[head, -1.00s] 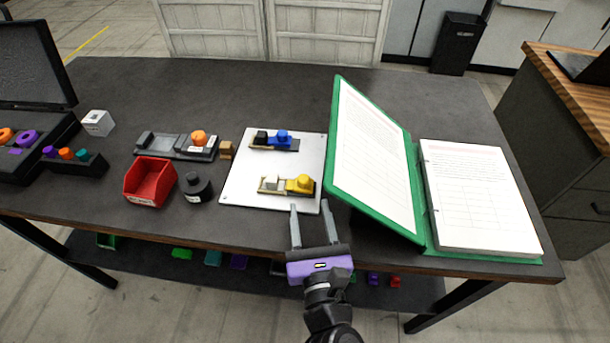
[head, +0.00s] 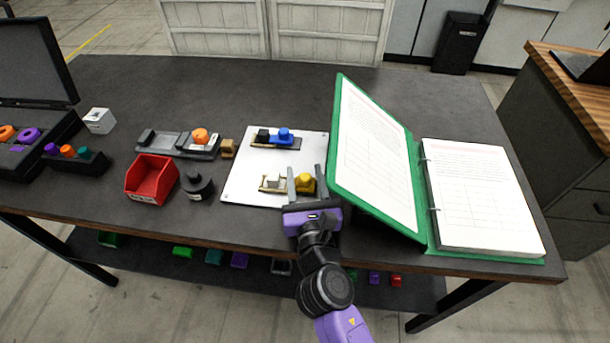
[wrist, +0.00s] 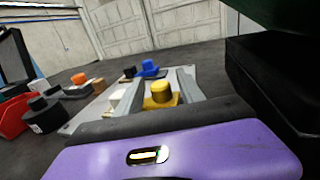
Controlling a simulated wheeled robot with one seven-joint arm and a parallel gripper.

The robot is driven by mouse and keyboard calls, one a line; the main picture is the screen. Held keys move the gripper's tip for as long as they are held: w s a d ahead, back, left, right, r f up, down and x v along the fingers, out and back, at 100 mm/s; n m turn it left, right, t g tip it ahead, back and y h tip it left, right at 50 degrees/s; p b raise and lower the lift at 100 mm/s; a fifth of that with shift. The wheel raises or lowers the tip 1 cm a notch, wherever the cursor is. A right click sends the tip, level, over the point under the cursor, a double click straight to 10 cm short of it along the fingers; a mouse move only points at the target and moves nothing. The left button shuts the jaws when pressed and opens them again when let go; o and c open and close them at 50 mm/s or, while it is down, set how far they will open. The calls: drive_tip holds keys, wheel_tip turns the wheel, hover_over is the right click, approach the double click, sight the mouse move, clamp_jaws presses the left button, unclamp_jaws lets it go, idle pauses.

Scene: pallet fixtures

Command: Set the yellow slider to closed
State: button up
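The yellow slider (head: 305,182) sits at the right end of its track on the white plate; it also shows in the wrist view (wrist: 161,95). A pale block (head: 272,182) stands at the track's left end. My gripper (head: 305,174) is open, its two fingers pointing away over the plate. In the wrist view the yellow slider appears between the two fingers (wrist: 158,87). I cannot tell whether either finger touches it. My gripper hides the near part of the track.
The blue slider (head: 284,136) is on a second track farther back on the white plate (head: 240,181). A green binder (head: 342,195) stands close to my gripper's right. A red bin (head: 151,180), a black round part (head: 196,185) and an orange-knobbed fixture (head: 201,136) are to the left.

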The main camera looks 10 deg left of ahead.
clamp_jaws()
idle(1.2)
